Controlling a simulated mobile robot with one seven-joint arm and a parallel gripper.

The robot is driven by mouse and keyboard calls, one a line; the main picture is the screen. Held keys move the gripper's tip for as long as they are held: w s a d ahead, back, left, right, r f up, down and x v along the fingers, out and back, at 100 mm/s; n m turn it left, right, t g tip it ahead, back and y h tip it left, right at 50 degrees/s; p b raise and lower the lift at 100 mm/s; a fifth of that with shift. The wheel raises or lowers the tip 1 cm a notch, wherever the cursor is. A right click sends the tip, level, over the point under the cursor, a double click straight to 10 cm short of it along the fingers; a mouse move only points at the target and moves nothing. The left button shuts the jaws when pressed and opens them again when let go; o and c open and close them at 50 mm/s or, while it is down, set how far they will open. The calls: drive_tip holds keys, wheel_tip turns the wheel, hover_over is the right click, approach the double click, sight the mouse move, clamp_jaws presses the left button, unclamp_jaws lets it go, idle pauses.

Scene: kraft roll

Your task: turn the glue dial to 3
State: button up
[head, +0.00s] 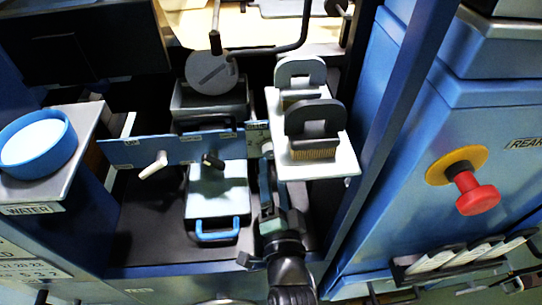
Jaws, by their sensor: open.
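A small pale plate with markings (257,132) stands at the right end of the blue panel (185,150). It seems to belong to the glue dial, but the dial's face, pointer and numbers are too small and too hidden to read. My gripper (266,170) is open, just below and in front of this plate, close to the left edge of the white brush shelf. I cannot tell whether its fingers touch or surround a knob there.
A white lever (153,166) and a black lever (211,160) stick out of the blue panel. A lidded pan with a blue handle (218,232) lies left of my gripper. Two brushes (312,122) stand on the white shelf (345,163). A red button (476,193) is far right; a blue dish (38,143) far left.

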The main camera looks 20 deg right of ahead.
sight(271, 155)
drive_tip(key=x, duration=0.5)
drive_tip(key=shift+w+d, duration=0.1)
drive_tip(key=shift+w, duration=0.25)
clamp_jaws()
